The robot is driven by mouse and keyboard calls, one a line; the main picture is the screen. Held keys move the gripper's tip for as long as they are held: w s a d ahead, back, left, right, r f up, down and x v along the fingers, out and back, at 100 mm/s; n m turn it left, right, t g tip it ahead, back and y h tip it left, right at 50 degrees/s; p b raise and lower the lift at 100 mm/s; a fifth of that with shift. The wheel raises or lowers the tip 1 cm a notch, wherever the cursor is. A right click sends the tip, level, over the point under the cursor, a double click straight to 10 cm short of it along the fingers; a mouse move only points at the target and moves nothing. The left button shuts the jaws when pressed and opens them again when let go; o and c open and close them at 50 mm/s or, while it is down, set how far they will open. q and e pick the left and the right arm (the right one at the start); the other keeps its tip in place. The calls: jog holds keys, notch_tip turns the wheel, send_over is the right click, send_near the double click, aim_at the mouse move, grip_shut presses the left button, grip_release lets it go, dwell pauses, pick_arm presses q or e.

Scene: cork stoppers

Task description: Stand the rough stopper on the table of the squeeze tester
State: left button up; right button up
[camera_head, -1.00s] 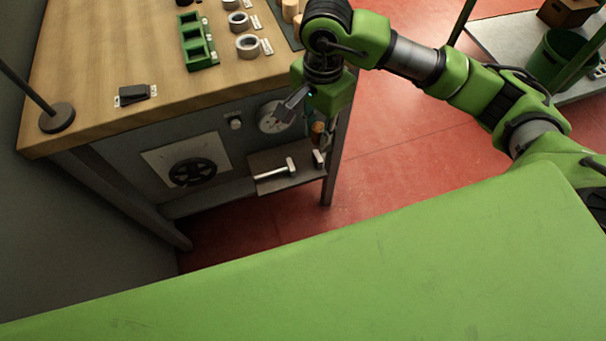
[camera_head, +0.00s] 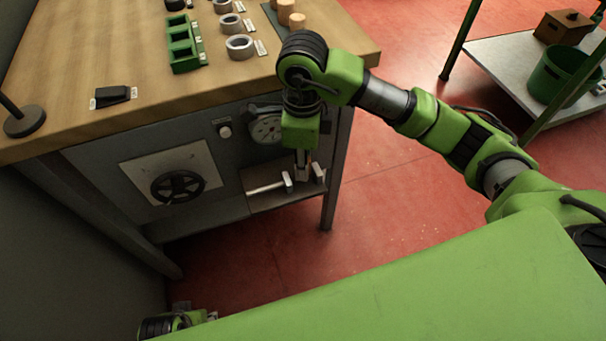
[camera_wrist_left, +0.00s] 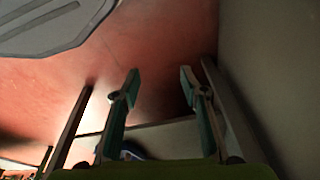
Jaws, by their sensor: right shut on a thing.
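The squeeze tester (camera_head: 267,190) is on the front of the workbench in the head view, a low shelf with a metal rod and two upright blocks. A round dial (camera_head: 266,130) sits above it. My right gripper (camera_head: 303,172) points down just over the tester's blocks. It is shut on a small brownish thing, which I take to be the rough stopper; it is too small and too covered to make out clearly. I cannot tell whether it touches the tester. My left gripper (camera_wrist_left: 160,85) is open and empty in the left wrist view, its fingers spread apart.
On the workbench (camera_head: 120,60) are a green tray (camera_head: 183,45), grey rings (camera_head: 240,45), a black block (camera_head: 113,94) and cork stoppers (camera_head: 297,20) on a mat. A handwheel (camera_head: 178,187) sticks out left of the tester. A side table (camera_head: 500,60) with a green bin (camera_head: 560,75) stands right.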

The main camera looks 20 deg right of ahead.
jog(key=shift+f, duration=2)
pick_arm(q)
jog(key=shift+w+r, duration=0.15)
jog(key=shift+r, duration=0.8)
jog(key=shift+r+b, duration=0.3)
jog(key=shift+b, duration=0.1)
pick_arm(e)
jog(key=shift+f, duration=0.1)
jog(key=o, duration=0.7)
pick_arm(q)
jog(key=shift+r, duration=0.1)
pick_arm(e)
jog(key=shift+o, duration=0.2)
jog(key=shift+r, duration=0.3)
notch_tip(320, 180, up, 11)
jog(key=shift+p, duration=1.15)
pick_arm(q)
notch_tip(320, 180, down, 8)
jog(key=s, duration=0.2)
jog(key=shift+r, duration=0.15)
pick_arm(e)
jog(key=shift+r, duration=0.35)
